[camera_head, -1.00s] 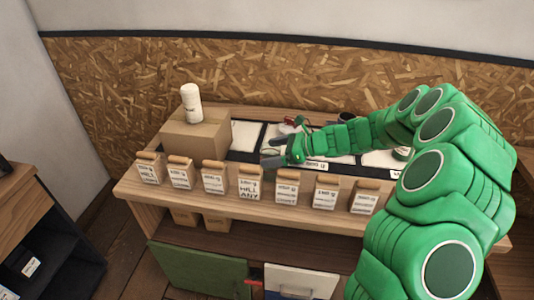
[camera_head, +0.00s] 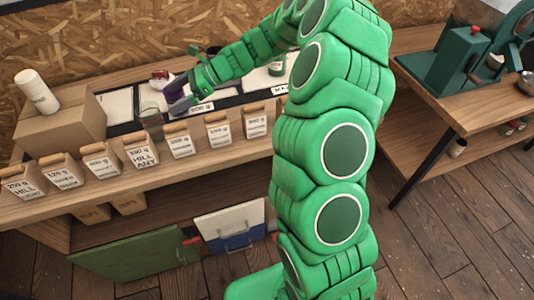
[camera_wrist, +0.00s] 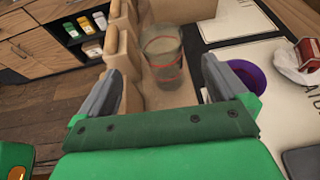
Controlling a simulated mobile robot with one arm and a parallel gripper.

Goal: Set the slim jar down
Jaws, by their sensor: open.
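The slim jar appears to be the clear glass jar (camera_wrist: 162,58) with red bands in the wrist view. It stands upright on the wooden bench top beside the row of paper bags. In the head view the same glass jar (camera_head: 150,120) stands behind the bags, just left of my gripper (camera_head: 177,97). In the wrist view my gripper (camera_wrist: 160,85) is open, one finger on each side of the picture. The jar shows beyond and between the fingers, with no finger seen touching it. Its lower part is close to the gripper's palm line.
Paper bags (camera_head: 141,152) line the bench's front edge, close to my left finger in the wrist view. A purple bowl (camera_wrist: 246,78) sits just beyond my right finger. A cardboard box (camera_head: 60,120) bears a white bottle (camera_head: 36,92). White labelled mats (camera_wrist: 238,20) lie behind.

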